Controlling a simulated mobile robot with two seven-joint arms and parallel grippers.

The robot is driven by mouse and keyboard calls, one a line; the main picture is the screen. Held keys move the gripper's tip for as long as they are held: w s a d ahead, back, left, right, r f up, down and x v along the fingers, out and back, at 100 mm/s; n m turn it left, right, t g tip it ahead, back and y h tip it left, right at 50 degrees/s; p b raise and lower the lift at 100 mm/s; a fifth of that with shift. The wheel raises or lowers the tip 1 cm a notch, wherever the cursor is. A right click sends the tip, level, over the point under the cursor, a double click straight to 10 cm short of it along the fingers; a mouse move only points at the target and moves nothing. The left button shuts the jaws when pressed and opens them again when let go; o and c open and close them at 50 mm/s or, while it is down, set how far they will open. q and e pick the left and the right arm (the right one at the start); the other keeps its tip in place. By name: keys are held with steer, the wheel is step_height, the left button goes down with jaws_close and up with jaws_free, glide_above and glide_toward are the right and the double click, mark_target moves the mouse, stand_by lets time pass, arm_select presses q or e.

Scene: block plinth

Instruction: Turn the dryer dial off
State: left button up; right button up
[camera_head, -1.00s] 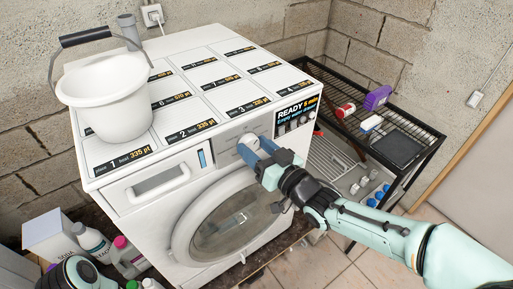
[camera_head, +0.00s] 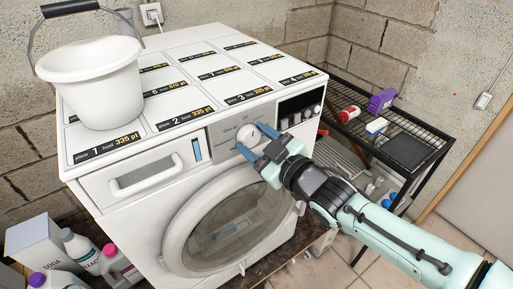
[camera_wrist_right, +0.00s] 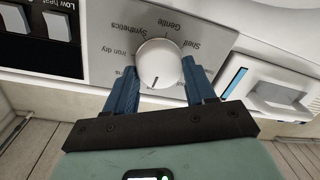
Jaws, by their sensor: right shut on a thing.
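The dryer (camera_head: 135,215) is a white front-loading machine with a round door. Its white round dial (camera_head: 247,135) is on the grey control panel (camera_head: 222,128). My right gripper (camera_head: 256,142) is at the dial, with its blue fingers on both sides of it. In the wrist view the fingers (camera_wrist_right: 158,76) are shut on the dial (camera_wrist_right: 158,60). The dial's dark mark points down in that view, towards the gripper, away from the printed words Shelf, Gentle and Synthetics. The setting at the mark is hidden. My left gripper is not in view.
A white bucket (camera_head: 95,85) stands on the dryer's top, left. A dark display (camera_head: 298,102) and small knobs are right of the dial. Bottles (camera_head: 80,250) and a box (camera_head: 40,245) stand lower left. A black wire rack (camera_head: 385,125) stands at the right.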

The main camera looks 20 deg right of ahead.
steer(key=shift+f+n+b, duration=0.1)
steer(key=shift+n+b, duration=0.45)
steer(key=shift+n, duration=0.25)
steer(key=o, duration=1)
steer(key=shift+o, duration=0.2)
steer(key=p+v, duration=0.3)
steer(key=v, duration=1)
steer(key=shift+s, duration=0.2)
steer(key=shift+a, duration=0.1)
